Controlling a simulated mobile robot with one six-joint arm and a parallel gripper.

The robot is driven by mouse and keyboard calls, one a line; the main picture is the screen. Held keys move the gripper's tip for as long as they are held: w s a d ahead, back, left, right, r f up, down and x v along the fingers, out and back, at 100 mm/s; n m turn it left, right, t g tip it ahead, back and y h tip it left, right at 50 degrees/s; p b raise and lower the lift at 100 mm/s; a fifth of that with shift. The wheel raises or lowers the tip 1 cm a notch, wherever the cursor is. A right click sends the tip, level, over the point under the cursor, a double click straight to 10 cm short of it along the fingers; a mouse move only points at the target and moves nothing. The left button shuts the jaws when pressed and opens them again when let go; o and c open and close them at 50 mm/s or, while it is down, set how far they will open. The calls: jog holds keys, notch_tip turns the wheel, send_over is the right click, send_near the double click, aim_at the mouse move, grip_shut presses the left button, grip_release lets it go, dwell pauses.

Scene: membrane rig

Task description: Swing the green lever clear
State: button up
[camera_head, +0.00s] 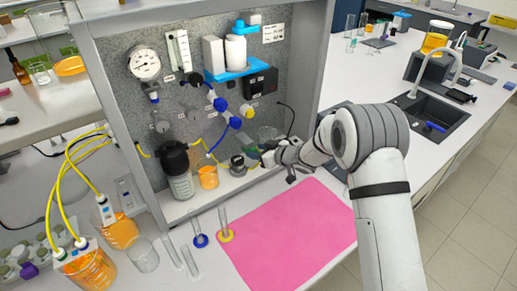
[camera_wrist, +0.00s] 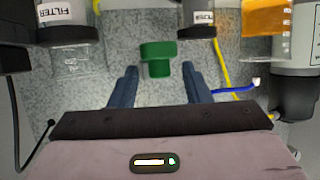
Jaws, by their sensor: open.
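The green lever (camera_wrist: 157,57) shows in the wrist view as a block with a wider top and a narrower stem, in front of the grey speckled panel. My gripper (camera_wrist: 159,72) is open, its two blue-grey fingers on either side of the stem's lower end. A gap shows between the stem and each finger, and nothing is held. In the head view my gripper (camera_head: 268,157) reaches into the rig's lower right part.
Two filter housings (camera_wrist: 203,18) (camera_wrist: 66,22) flank the lever. A beaker of orange liquid (camera_wrist: 267,32), a yellow tube (camera_wrist: 222,62) and a blue tube (camera_wrist: 235,90) are to the right. A dark-capped bottle (camera_head: 177,170) stands left in the rig. The pink mat (camera_head: 290,235) is clear.

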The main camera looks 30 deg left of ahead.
jog(key=shift+a, duration=0.1)
jog(key=shift+c, duration=0.4)
grip_shut()
jog(key=shift+w, duration=0.15)
jog(key=w+n+g, duration=0.1)
jog(key=n+g, duration=0.1)
jog(key=w+n+g, duration=0.1)
jog(key=n+g, duration=0.1)
jog(key=g, duration=0.1)
jog(key=w+n+g, duration=0.1)
jog(key=n+g, duration=0.2)
jog(key=shift+w, duration=0.3)
jog(key=shift+n+g, duration=0.3)
jog(key=shift+g, duration=0.1)
